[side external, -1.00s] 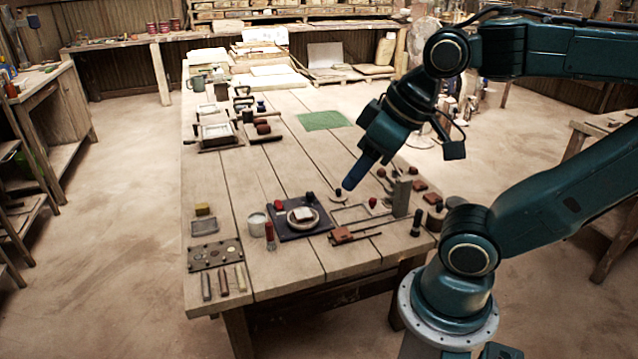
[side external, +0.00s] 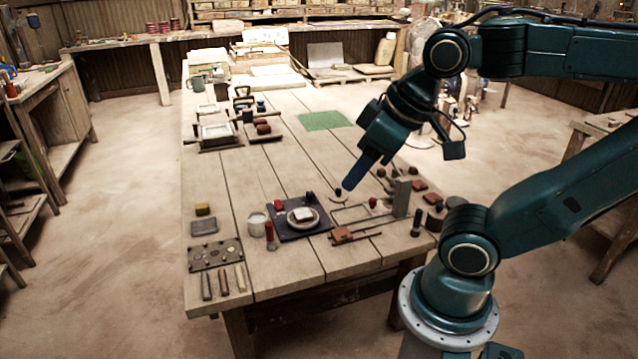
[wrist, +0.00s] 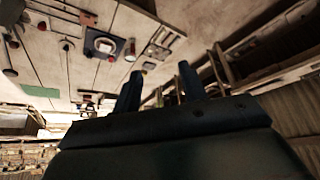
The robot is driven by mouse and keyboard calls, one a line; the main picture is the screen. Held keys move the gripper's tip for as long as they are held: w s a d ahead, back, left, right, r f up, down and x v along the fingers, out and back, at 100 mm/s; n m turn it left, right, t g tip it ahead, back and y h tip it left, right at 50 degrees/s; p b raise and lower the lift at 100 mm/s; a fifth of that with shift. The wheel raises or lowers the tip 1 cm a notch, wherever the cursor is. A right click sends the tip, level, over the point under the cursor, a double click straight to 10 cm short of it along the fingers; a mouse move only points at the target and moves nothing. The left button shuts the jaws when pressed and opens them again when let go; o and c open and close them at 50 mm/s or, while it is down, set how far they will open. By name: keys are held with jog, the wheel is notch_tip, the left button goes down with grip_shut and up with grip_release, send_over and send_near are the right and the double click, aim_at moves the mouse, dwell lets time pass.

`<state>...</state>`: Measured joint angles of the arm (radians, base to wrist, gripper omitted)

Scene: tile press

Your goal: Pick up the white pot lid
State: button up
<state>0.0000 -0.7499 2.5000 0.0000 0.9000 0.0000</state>
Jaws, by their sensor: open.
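A small pale disc with a dark knob (side external: 338,197), which looks like the white pot lid, lies on the wooden table in the side external view. My gripper (side external: 346,187) points down at it from the upper right, with its tip very close above and partly covering it. I cannot tell whether they touch. In the wrist view my gripper (wrist: 158,84) shows two dark fingers spread apart with nothing between them.
A dark board (side external: 285,232) with a round white dish (side external: 292,222) lies left of the lid. A white pot (side external: 257,227) stands beyond the board's left edge. A metal frame and a grey upright block (side external: 402,196) stand to the right.

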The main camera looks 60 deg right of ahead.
jog(key=o, duration=0.9)
jog(key=shift+w, duration=0.1)
